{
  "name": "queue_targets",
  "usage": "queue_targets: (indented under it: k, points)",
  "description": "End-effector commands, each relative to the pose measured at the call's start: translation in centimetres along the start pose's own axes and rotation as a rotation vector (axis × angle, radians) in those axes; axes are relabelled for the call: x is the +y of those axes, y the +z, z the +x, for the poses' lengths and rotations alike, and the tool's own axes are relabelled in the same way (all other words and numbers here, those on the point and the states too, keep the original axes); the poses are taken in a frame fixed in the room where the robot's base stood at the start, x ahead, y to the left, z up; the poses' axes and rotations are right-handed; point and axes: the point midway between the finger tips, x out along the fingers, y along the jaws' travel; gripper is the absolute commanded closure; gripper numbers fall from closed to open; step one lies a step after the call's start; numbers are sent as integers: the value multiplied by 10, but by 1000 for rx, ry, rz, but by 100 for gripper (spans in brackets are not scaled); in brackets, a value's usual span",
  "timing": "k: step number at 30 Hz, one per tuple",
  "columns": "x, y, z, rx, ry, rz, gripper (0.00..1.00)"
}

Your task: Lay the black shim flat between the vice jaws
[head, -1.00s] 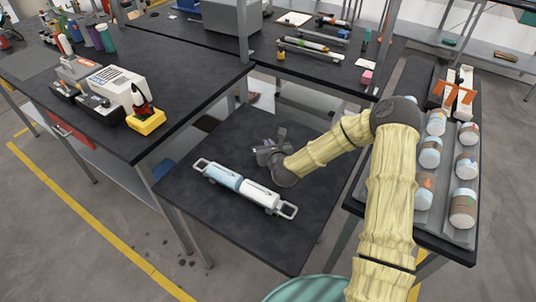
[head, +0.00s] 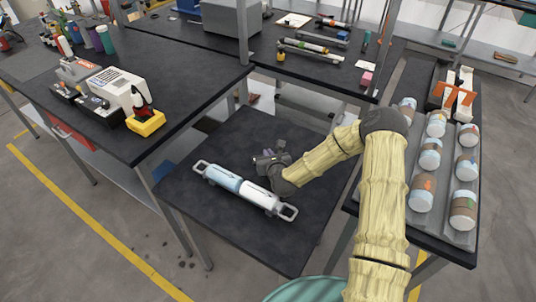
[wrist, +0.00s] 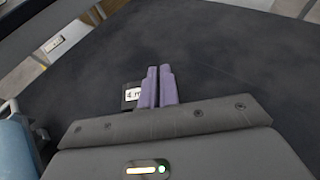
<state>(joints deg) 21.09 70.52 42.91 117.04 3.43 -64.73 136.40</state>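My gripper (head: 281,146) is low over the dark low table in the head view. In the wrist view its two purple fingers (wrist: 159,86) are closed together with only a thin line between them. A small black piece (wrist: 125,104) with a white label, partly readable as "4 m", shows just left of the fingers and is partly covered by them. It looks like the black shim. Whether it touches the fingers or lies on the table behind them I cannot tell. I cannot pick out the vice jaws with certainty.
A light blue and white cylinder-like bar (head: 240,187) with loop handles lies on the low table (head: 215,232), close to my gripper. A raised bench (head: 175,100) borders the left. The low table's front is clear.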

Motion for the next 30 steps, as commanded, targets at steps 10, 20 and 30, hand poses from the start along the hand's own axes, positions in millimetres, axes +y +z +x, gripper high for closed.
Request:
queue_targets:
  k: [10,20,30]
  points:
    - [0,-2,0,1,0,0,75]
    - [0,0,-11,2,0,1,75]
    - [-1,0,-66,2,0,1,75]
